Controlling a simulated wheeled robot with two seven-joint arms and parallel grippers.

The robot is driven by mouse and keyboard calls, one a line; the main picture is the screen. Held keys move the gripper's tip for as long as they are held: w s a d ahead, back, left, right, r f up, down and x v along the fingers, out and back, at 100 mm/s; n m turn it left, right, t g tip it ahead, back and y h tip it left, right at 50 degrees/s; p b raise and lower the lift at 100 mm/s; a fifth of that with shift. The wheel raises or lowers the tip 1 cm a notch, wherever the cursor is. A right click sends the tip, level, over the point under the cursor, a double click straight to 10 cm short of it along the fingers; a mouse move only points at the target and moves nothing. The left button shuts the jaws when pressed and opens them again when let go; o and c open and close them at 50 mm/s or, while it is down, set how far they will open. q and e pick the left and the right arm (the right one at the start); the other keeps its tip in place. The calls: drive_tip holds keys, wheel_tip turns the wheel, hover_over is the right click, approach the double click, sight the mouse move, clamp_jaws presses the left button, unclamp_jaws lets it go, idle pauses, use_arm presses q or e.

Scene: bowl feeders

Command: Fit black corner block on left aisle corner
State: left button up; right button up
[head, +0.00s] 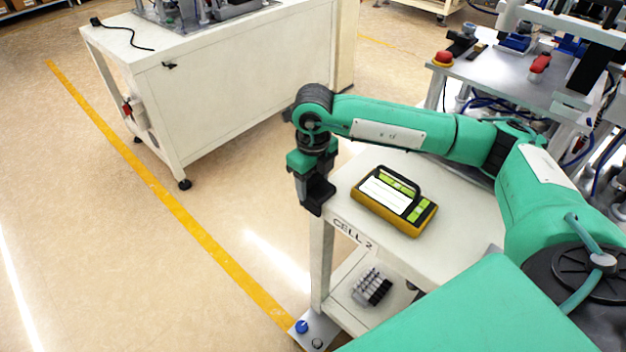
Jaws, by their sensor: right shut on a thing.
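My right gripper (315,179) points down at the near left corner of the white table marked "CELL 2" (436,262), on the aisle side by the yellow floor line. It is shut on a black corner block (318,198), which is dark against the dark fingers, so the edge between them is hard to see. The block is at the table corner, above the white leg. I cannot tell whether it touches the corner or is just beside it. My left gripper is not in view.
A yellow and black handheld device (394,201) lies on the tabletop close to the gripper. A lower shelf holds a row of small dark parts (372,287). A white cabinet (230,95) stands across the aisle. Machinery with a red button (443,59) is at upper right.

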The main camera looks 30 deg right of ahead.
drive_tip(key=o, duration=1)
drive_tip(key=shift+o, duration=0.2)
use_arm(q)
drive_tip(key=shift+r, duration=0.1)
use_arm(e)
wheel_tip(320, 180, up, 14)
drive_tip(key=shift+f, duration=0.1)
